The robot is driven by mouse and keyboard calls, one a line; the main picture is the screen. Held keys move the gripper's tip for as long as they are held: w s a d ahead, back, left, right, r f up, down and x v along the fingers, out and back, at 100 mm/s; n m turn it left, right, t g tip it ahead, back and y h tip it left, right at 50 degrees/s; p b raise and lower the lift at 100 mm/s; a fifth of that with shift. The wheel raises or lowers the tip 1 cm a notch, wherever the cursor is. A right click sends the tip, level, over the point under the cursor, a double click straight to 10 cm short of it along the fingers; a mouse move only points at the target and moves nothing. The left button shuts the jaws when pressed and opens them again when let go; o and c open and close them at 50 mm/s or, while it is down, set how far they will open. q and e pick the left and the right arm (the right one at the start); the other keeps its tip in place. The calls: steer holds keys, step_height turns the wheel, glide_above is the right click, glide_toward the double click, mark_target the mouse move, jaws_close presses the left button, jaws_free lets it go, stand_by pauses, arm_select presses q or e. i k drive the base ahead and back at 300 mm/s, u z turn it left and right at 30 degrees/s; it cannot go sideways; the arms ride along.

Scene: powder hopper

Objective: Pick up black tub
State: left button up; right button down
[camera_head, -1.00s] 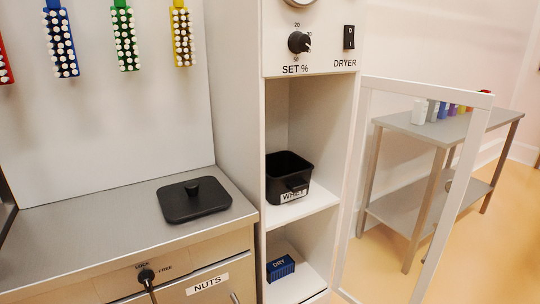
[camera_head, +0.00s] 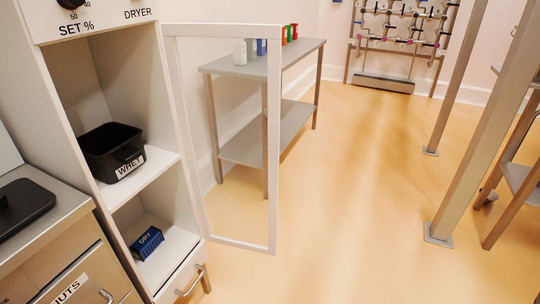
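The black tub (camera_head: 112,150) stands upright on the upper shelf of the white dryer cabinet (camera_head: 74,104), at the left of the head view. It is open at the top and carries a white label reading WHEY on its front. No lid is on it. A flat black lid with a knob (camera_head: 22,206) lies on the steel counter at the left edge, partly cut off. Neither of my grippers is in view.
The cabinet's framed door (camera_head: 273,150) stands open to the right of the shelves. A blue DRY box (camera_head: 146,243) sits on the lower shelf. A grey side table (camera_head: 262,62) with bottles stands behind the door. Orange floor (camera_head: 350,190) is clear; metal posts (camera_head: 487,130) rise at right.

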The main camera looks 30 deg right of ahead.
mark_target(111, 151)
steer(key=z, duration=1.95)
steer(key=i, duration=3.25)
steer(key=u, duration=4.2)
steer(key=i, duration=0.55)
